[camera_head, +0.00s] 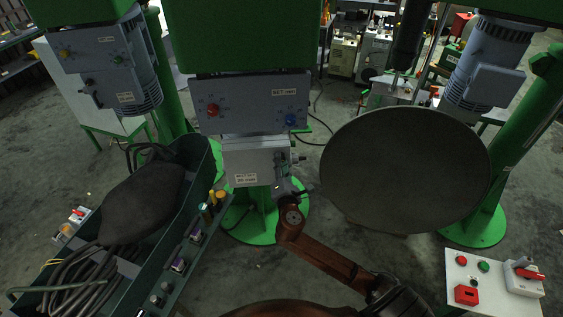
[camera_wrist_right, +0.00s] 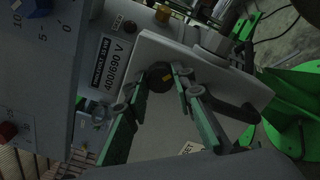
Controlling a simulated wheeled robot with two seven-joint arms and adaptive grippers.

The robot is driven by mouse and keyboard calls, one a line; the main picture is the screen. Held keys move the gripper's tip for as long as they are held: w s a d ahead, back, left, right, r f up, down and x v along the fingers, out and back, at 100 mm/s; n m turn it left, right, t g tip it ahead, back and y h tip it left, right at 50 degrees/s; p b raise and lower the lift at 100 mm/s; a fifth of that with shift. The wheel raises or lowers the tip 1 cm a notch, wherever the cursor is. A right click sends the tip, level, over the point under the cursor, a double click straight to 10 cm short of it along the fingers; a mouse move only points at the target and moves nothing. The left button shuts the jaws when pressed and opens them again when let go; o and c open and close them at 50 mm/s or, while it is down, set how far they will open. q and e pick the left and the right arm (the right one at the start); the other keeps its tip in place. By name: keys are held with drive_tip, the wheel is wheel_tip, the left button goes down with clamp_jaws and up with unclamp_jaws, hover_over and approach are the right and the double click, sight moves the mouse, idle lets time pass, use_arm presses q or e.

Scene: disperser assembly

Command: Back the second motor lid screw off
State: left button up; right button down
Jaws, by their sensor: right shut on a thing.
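The light grey motor terminal box with its lid (camera_head: 255,163) hangs on the green machine in the middle of the head view. The lid also fills the middle of the right wrist view (camera_wrist_right: 205,72). A dark round screw head (camera_wrist_right: 160,76) with a small yellow mark stands at the lid. My right gripper (camera_head: 284,187) reaches up to the lower right of the box. In the wrist view its two fingertips (camera_wrist_right: 160,82) are on either side of the screw head, shut on it. The screw is too small to make out in the head view. My left gripper is not in view.
A control panel (camera_head: 253,104) with red and blue knobs sits just above the box. A large grey disc (camera_head: 405,168) is close on the right. A dark green trough (camera_head: 183,248) with cables stands at left. A white switch box (camera_head: 492,288) is at lower right.

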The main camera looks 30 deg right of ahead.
drive_tip(key=c, duration=1.6)
unclamp_jaws()
drive_tip(key=v, duration=1.2)
drive_tip(key=shift+f, duration=0.1)
